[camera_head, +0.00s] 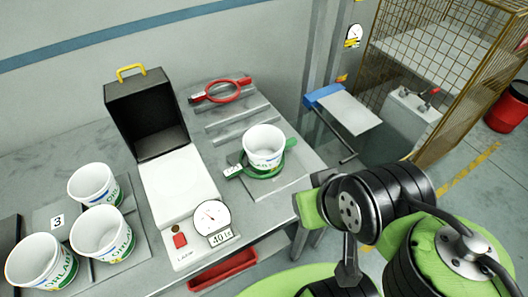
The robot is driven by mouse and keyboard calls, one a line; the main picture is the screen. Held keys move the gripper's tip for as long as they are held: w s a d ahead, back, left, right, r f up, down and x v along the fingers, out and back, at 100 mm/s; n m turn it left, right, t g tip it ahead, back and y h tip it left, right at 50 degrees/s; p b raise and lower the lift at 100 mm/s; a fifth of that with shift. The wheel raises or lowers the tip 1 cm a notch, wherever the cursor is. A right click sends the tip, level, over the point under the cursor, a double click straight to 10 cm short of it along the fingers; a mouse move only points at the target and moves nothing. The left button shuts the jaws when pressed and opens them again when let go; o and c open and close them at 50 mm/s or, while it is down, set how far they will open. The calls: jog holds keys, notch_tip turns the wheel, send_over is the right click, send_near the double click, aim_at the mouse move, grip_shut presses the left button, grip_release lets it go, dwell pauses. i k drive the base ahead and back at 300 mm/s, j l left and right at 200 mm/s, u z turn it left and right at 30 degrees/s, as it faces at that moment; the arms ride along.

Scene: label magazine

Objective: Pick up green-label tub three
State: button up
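A card marked 3 (57,221) lies beside the left tubs. I cannot tell which tub is number three. My arm shows at the lower right, apart from the tubs; my gripper's fingers are not visible.
A black-lidded box with a yellow handle (146,110) and a white scale with a dial (196,222) stand between the tubs. A red ring tool (222,91) lies on the bench behind. A red tray (222,270) sits below the front edge. A wire cage (447,62) stands right.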

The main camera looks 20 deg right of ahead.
aim_at(263, 144)
jog(key=i+j+u, duration=0.1)
jog(key=j+u, duration=0.35)
jog(key=i+j+u, duration=0.1)
jog(key=u, duration=0.4)
jog(key=j, duration=0.1)
